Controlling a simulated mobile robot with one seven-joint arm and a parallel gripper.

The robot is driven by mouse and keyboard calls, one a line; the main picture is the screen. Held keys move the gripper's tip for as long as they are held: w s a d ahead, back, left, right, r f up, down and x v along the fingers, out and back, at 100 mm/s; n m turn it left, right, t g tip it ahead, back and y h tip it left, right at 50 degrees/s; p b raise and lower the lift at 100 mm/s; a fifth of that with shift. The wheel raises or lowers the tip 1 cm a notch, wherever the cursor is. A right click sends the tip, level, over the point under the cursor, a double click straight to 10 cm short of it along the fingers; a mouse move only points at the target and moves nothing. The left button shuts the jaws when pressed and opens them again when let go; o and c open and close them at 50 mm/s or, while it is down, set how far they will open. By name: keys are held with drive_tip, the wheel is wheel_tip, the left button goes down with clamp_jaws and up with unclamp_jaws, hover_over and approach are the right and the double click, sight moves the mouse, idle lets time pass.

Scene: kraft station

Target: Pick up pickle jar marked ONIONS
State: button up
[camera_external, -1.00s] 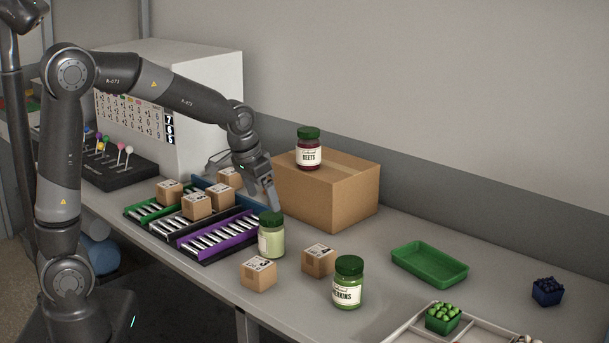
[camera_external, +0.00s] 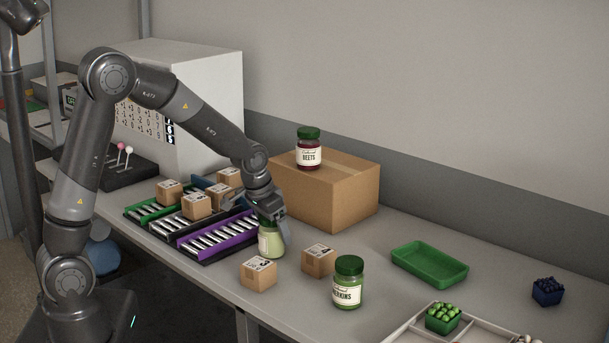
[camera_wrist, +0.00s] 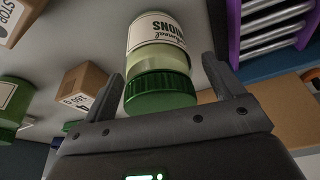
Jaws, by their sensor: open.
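The ONIONS jar (camera_external: 270,243) stands on the table, with pale contents and a green lid. In the wrist view the jar (camera_wrist: 158,58) shows its white label, upside down, reading "...IONS". My gripper (camera_external: 277,225) is open at the jar's lid. In the wrist view the fingers of my gripper (camera_wrist: 168,75) stand on either side of the green lid, with gaps showing. My gripper covers most of the lid in the external view.
Small cardboard boxes (camera_external: 258,274) (camera_external: 318,261) and a gherkins jar (camera_external: 348,284) stand close to the right and front. A purple roller rack (camera_external: 217,238) lies to the left. Behind, a large carton (camera_external: 335,195) carries a BEETS jar (camera_external: 308,150). A green tray (camera_external: 430,263) lies right.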

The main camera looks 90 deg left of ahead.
drive_tip(key=shift+c, duration=0.3)
drive_tip(key=c, duration=1.4)
